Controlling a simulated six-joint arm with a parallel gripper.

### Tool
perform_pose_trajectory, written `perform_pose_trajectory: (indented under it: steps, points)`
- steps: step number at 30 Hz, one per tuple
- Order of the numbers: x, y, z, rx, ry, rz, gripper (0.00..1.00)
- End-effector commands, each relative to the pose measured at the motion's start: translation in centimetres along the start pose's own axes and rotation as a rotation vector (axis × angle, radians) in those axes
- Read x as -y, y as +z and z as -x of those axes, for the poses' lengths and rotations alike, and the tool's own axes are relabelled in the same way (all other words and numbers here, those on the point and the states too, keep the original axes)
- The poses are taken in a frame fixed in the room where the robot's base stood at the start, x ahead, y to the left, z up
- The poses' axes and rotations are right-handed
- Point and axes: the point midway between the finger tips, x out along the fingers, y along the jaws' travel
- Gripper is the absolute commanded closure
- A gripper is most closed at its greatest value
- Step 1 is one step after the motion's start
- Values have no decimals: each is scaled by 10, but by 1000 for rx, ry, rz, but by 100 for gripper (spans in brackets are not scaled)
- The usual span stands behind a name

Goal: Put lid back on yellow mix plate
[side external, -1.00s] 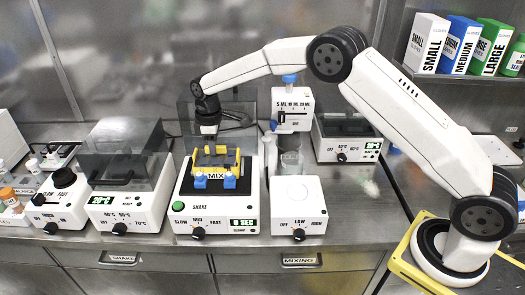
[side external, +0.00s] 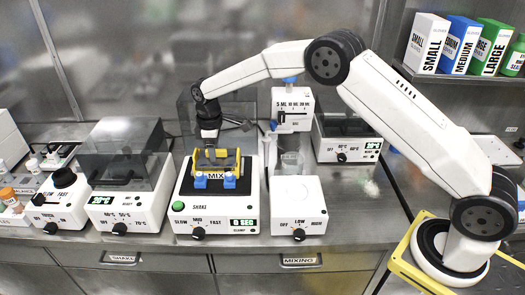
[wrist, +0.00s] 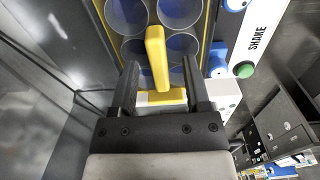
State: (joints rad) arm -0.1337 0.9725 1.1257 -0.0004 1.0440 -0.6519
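The yellow mix plate (side external: 233,173), labelled MIX, sits on the shaker between blue clamps. In the wrist view, several clear round wells show inside its yellow frame (wrist: 207,20). A yellow handle (wrist: 156,55) rises from a yellow and white base between my fingers. I cannot tell whether this handle belongs to a lid or to the plate. My gripper (wrist: 160,80) is open, with one finger on each side of the handle and visible gaps. In the side view, my gripper (side external: 210,150) points down over the plate. I cannot clearly make out a separate lid.
The shaker (side external: 213,213) has a green button and a dial in front. A raised dark clear cover (side external: 190,117) stands behind it. A white heater with a dark cover (side external: 120,150) stands left. A white stirrer (side external: 298,205) with a beaker (side external: 291,162) stands close on the right.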

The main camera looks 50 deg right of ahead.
Motion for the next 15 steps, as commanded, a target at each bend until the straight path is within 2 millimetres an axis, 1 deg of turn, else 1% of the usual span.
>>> perform_pose_trajectory:
  steps: [8, 11, 15]
  points:
    - [0, 0, 5, -1, 1, 0, 39]
    - [0, -1, 13, -3, 2, 0, 39]
    - [0, 0, 28, -3, 2, 0, 39]
